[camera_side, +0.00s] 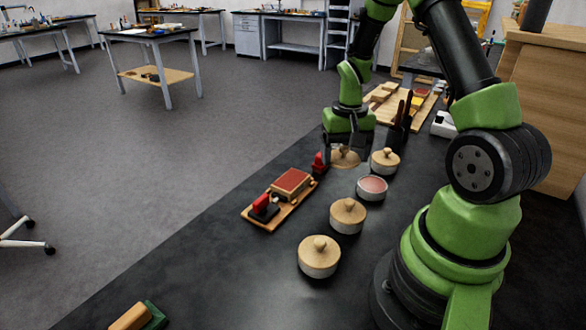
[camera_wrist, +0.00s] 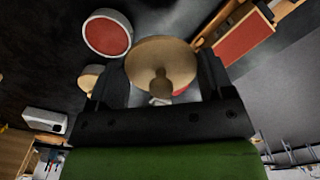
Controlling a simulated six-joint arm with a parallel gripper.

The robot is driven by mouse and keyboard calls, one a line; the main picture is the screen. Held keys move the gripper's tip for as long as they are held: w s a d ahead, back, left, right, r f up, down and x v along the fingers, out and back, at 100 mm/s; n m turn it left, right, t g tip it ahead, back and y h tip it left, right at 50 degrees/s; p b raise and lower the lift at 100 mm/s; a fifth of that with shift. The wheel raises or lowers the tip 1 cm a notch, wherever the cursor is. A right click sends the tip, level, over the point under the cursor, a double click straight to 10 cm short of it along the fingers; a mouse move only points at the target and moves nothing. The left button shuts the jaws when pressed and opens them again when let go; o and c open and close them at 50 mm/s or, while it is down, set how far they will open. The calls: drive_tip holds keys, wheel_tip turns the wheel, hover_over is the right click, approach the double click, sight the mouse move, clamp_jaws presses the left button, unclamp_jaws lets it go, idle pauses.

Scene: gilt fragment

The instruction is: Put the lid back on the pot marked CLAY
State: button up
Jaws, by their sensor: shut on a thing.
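My gripper (camera_side: 346,147) is shut on a round wooden lid (camera_side: 345,160), with the lid's knob between the fingers. In the wrist view the lid (camera_wrist: 162,62) shows between the two dark fingers. An open pot with a pale wall and reddish contents (camera_side: 372,188) stands to the right of and nearer than the held lid. It also shows in the wrist view (camera_wrist: 107,35), apart from the lid. Three lidded pots stand in the row: one behind it (camera_side: 385,161), two in front (camera_side: 348,215) (camera_side: 319,257). No marking on any pot is readable.
A wooden board with a red-topped block and red-and-black clamps (camera_side: 283,199) lies left of the pots. Wooden boards with small items (camera_side: 400,102) lie behind. A green and tan block (camera_side: 138,316) lies at the front left.

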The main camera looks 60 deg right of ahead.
sight(373, 186)
drive_tip(key=s+d+m, duration=0.1)
drive_tip(key=s+d, duration=0.1)
drive_tip(key=s+d+m, duration=0.1)
drive_tip(key=s+d, duration=0.1)
drive_tip(key=s, duration=0.1)
drive_tip(key=shift+d+m, duration=0.3)
drive_tip(key=shift+m, duration=0.1)
drive_tip(key=shift+s+d+f, duration=0.15)
drive_tip(key=shift+s+d, duration=0.15)
drive_tip(key=shift+s, duration=0.15)
drive_tip(key=shift+f, duration=3.1)
drive_tip(key=shift+f, duration=0.15)
drive_tip(key=o, duration=0.9)
drive_tip(key=shift+r, duration=3.55)
